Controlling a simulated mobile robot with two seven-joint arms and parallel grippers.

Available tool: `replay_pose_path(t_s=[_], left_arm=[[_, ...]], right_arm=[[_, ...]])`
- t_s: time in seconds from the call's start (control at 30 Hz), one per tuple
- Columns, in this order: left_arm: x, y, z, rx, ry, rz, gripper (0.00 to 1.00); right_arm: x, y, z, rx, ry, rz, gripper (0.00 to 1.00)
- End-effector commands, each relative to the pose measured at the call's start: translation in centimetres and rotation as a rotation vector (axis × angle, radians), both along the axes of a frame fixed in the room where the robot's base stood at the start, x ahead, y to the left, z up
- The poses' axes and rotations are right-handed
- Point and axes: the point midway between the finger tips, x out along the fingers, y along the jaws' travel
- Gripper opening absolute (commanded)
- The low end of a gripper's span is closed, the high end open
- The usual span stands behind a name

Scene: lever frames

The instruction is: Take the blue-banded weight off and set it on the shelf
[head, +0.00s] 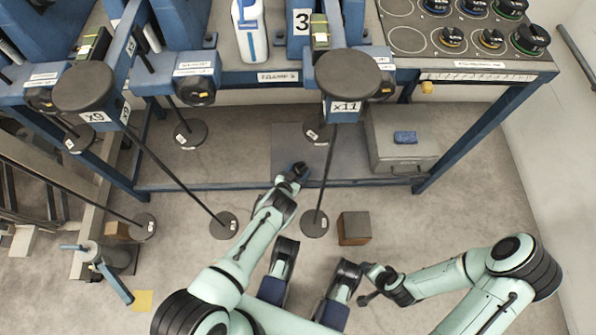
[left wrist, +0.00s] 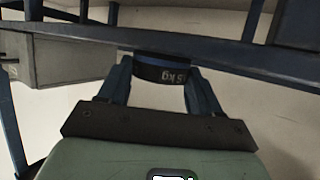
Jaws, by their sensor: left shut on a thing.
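My left gripper (head: 298,171) reaches in at the centre, close to the long rod of the x11 lever. In the left wrist view the gripper (left wrist: 162,82) is shut on a black round weight with a blue band (left wrist: 162,71). Its lettering reads upside down, seemingly 5 kg. No rod shows at the weight in that view. The shelf (head: 470,62) at the upper right has several dark weights and some empty marked circles. My right gripper (head: 370,285) is low at the right, away from the frames, too small to judge its jaws.
The x9 lever (head: 84,87) and x11 lever (head: 347,74) stand at the bench, with rods and round plates below. A grey box (head: 397,140), a brown block (head: 354,228) and a blue bench rail (head: 240,186) are near my left arm. Floor at the right is clear.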

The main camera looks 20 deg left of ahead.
Motion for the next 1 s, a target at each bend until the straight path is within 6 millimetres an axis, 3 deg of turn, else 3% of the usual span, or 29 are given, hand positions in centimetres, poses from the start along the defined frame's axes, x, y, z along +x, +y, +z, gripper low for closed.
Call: replay_pose_path(t_s=[0.23,0.27,0.33,0.73,1.0], left_arm=[[0.1,0.0,0.1,-0.001,-0.005,0.000,0.24],[0.1,0.0,0.1,-0.001,-0.005,0.000,0.70],[0.1,0.0,0.1,-0.001,-0.004,0.000,0.93],[-0.1,0.0,0.5,0.001,0.002,-0.001,0.94],[0.0,0.1,5.2,0.000,-0.001,0.002,0.94]], right_arm=[[0.0,0.0,0.0,0.000,0.000,0.000,0.77],[0.0,0.0,0.0,0.000,0.000,0.000,0.77],[0.0,0.0,0.0,0.000,0.000,0.000,0.77],[0.0,0.0,0.5,0.000,-0.001,0.000,0.77],[-0.1,0.0,4.7,0.000,-0.014,0.000,0.77]])
